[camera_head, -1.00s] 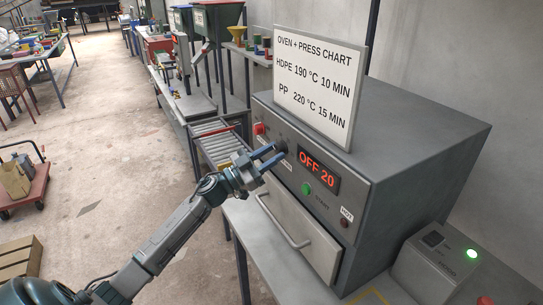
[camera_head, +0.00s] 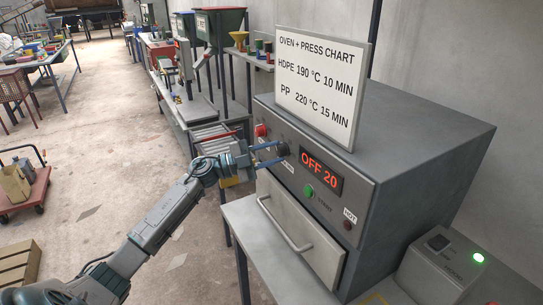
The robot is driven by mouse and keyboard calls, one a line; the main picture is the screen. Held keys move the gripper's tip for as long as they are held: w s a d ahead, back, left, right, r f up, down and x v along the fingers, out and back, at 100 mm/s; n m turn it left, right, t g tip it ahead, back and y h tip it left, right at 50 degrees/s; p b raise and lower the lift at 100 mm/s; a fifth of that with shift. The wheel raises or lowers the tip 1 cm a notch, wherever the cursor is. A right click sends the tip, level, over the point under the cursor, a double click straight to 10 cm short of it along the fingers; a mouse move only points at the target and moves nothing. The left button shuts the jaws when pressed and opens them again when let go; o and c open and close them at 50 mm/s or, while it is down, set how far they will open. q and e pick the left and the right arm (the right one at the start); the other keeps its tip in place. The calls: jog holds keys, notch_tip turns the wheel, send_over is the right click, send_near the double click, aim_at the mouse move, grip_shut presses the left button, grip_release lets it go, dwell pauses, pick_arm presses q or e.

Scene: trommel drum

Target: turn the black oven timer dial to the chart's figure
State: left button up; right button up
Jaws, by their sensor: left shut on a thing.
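The grey oven (camera_head: 420,150) stands on a bench at the right. Its red display (camera_head: 322,168) reads "OFF 20". The black dial (camera_head: 283,149) sits on the front panel left of the display, partly hidden by my fingers. My left gripper (camera_head: 272,153) reaches it from the left, with its fingers shut on the dial's sides. The dial's pointer and scale cannot be made out. The chart (camera_head: 318,85) on top of the oven reads HDPE 190 °C 10 MIN and PP 220 °C 15 MIN. My right gripper is not in view.
A red button (camera_head: 261,130) lies left of the dial, and a green start button (camera_head: 308,191) below the display. The oven door handle (camera_head: 285,225) juts out below. A roller conveyor (camera_head: 212,133) lies behind my gripper.

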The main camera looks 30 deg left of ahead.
pick_arm(q)
jog(key=shift+m, duration=0.5)
jog(key=o, duration=1)
jog(key=shift+b+v, duration=2.55)
jog(key=shift+v, duration=2.9)
jog(key=shift+r, duration=0.15)
